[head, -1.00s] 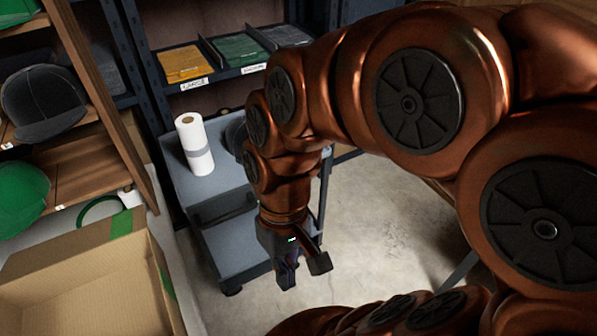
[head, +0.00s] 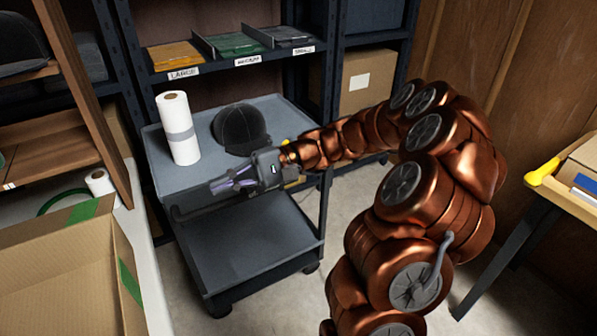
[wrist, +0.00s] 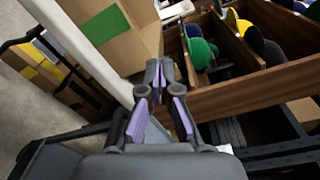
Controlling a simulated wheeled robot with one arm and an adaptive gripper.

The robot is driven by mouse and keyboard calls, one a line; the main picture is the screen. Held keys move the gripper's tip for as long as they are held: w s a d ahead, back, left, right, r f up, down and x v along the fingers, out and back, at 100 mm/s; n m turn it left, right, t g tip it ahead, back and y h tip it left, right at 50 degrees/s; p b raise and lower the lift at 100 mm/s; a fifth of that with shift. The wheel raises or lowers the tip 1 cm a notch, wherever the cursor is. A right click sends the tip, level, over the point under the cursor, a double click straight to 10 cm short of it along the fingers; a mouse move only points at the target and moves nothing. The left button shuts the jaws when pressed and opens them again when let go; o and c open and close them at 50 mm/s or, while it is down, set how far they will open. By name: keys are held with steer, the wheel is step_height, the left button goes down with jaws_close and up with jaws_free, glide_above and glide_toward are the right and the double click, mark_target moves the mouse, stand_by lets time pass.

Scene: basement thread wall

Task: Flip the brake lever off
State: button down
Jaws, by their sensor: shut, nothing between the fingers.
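A grey two-shelf cart (head: 243,245) on wheels stands in front of the shelving in the head view. No brake lever can be made out with certainty; a small yellow part (head: 295,184) shows beside my wrist, partly hidden by it, and I cannot tell what it belongs to. My gripper (head: 222,186) is shut and empty, pointing left across the front of the cart's top shelf. In the wrist view my gripper (wrist: 157,92) shows its purple-padded fingers, with a cardboard box and wooden shelves beyond.
An open cardboard box (head: 70,270) is at lower left. A table (head: 575,197) is at right. Concrete floor (head: 345,215) is clear right of the cart.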

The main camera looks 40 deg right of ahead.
steer(key=w+d+f+m+t+b, duration=0.3)
steer(key=d+f+t, duration=0.2)
steer(key=d, duration=0.4)
steer(key=w+d+f+m+t+b, duration=0.3)
steer(key=d+f+t, duration=0.2)
steer(key=d, duration=0.4)
steer(key=s+d+f+m+t+h+b, duration=0.1)
steer(key=d+f+t, duration=0.3)
steer(key=d, duration=0.4)
steer(key=s+d+f+m+t+h+b, duration=0.1)
steer(key=d+f+m+t+h+b, duration=0.2)
steer(key=d, duration=0.5)
steer(key=shift+f+m+t+h+b, duration=0.3)
steer(key=shift+f+m+t+h, duration=0.2)
steer(key=shift+f+m, duration=0.3)
steer(key=s+a+r+b+x, duration=0.1)
steer(key=s+a+b+x, duration=0.1)
steer(key=x, duration=1.1)
steer(key=shift+r+b, duration=0.15)
steer(key=shift+b, duration=0.6)
steer(key=shift+d, duration=0.1)
steer(key=shift+r, duration=0.1)
